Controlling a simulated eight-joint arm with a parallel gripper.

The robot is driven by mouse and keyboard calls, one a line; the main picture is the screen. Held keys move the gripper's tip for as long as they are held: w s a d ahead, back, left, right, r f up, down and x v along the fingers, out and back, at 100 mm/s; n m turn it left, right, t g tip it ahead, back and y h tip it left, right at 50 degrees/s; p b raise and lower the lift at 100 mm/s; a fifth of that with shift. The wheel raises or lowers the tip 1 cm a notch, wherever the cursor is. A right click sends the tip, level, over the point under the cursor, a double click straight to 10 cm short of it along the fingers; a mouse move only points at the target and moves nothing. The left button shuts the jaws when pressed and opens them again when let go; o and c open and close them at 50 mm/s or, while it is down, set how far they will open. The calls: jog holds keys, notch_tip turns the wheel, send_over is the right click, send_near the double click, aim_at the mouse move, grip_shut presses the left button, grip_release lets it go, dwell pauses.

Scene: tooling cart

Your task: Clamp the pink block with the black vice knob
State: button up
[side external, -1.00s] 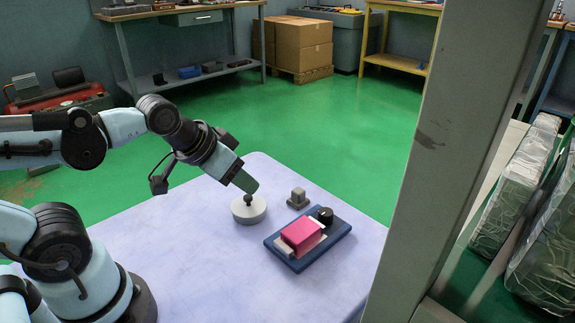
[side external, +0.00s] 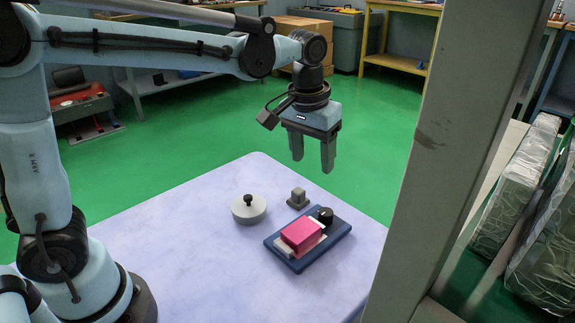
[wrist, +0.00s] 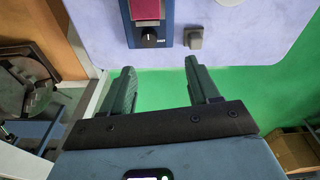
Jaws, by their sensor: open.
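The pink block (side external: 302,235) sits on the blue vice base (side external: 334,237), between light jaw pieces. The black vice knob (side external: 325,215) is at the far right end of that base. In the wrist view the block (wrist: 146,9) is at the top edge, cut off, with the knob (wrist: 149,37) just below it. My gripper (side external: 312,165) is open and empty, pointing down above the far part of the table, well above the knob and apart from it. Its two fingers (wrist: 158,75) also show in the wrist view, with the knob beyond their tips.
A small grey block piece (side external: 298,198) stands just left of the knob. A round grey lidded disc with a black knob (side external: 249,208) lies farther left on the pale table (side external: 180,255). A grey post (side external: 445,150) rises at right. The table's left front is clear.

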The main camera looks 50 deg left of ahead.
aim_at(326, 212)
jog(key=shift+g, duration=0.8)
jog(key=w+f, duration=0.1)
jog(key=f, duration=0.3)
jog(key=w+d+f, duration=0.1)
jog(key=f, duration=0.4)
jog(key=w+d+f, duration=0.1)
jog(key=f, duration=0.4)
jog(key=shift+d+f, duration=0.15)
jog(key=c, duration=1)
jog(key=shift+c, duration=0.2)
jog(key=shift+m, duration=2.8)
